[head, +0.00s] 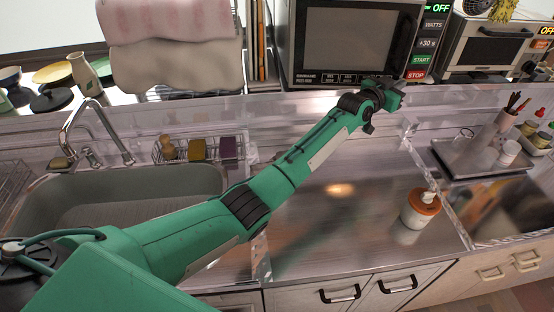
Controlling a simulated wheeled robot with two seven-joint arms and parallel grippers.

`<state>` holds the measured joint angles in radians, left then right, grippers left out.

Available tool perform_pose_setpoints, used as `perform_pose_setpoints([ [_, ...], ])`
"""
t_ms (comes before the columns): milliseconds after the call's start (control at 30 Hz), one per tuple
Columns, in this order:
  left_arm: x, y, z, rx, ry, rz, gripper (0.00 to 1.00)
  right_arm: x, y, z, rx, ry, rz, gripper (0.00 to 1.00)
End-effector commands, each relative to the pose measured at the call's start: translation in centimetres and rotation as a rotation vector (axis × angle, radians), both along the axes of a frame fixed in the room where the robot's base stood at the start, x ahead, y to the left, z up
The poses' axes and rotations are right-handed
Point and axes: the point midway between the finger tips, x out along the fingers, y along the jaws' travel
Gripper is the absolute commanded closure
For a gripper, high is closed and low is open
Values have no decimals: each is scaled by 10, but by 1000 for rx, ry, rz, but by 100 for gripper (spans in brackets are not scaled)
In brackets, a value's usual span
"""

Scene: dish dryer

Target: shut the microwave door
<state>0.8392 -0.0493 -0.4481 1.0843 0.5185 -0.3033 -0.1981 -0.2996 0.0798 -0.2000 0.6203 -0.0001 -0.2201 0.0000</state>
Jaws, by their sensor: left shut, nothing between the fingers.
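The microwave (298,40) stands on the shelf at the top centre, with a dark window in its door (345,38) and a control panel (432,40) on the right. The door lies close to the front of the body; I cannot tell whether it is fully latched. My left gripper (393,96) is shut and empty, just below the lower right part of the door. I cannot tell whether it touches the microwave. My right gripper is out of view.
A toaster oven (487,48) stands right of the microwave. The middle counter is mostly clear.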

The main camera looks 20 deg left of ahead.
Motion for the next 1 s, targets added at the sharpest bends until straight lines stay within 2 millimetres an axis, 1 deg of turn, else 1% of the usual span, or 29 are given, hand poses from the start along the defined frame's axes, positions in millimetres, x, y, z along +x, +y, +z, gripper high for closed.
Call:
perform_pose_setpoints([
  [33,2,1,-2,1,0,0,100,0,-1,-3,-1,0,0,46],
  [133,4,1,-1,1,0,0,100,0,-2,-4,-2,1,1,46],
  [767,4,1,0,0,1,0,100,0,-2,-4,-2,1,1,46],
  [1000,1,-2,1,0,2,0,100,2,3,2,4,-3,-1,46],
])
